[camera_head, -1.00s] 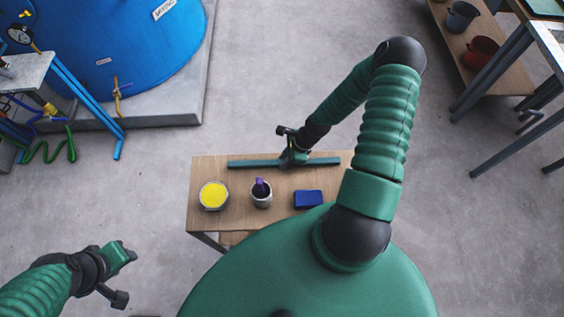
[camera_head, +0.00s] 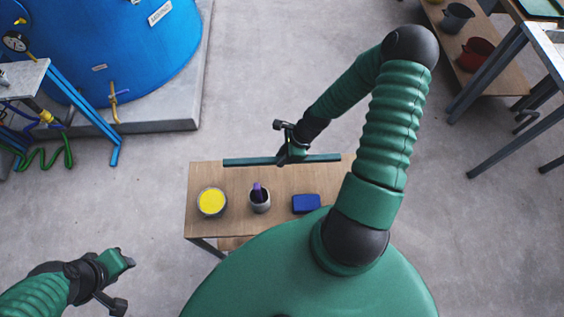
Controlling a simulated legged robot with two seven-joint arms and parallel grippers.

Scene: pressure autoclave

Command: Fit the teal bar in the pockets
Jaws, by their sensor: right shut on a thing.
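The long teal bar (camera_head: 250,161) lies level across the back edge of the small wooden table in the picture, and looks lifted off the top. My right gripper (camera_head: 291,155) is shut on it a little right of its middle. No pockets can be made out in this view.
The wooden table (camera_head: 225,178) carries a yellow-filled bowl (camera_head: 211,202), a cup with a purple thing (camera_head: 259,201) and a blue block (camera_head: 306,204). A blue tank (camera_head: 120,50) on a concrete plinth stands upper left. A shelf with pots (camera_head: 479,52) is upper right. Floor between is clear.

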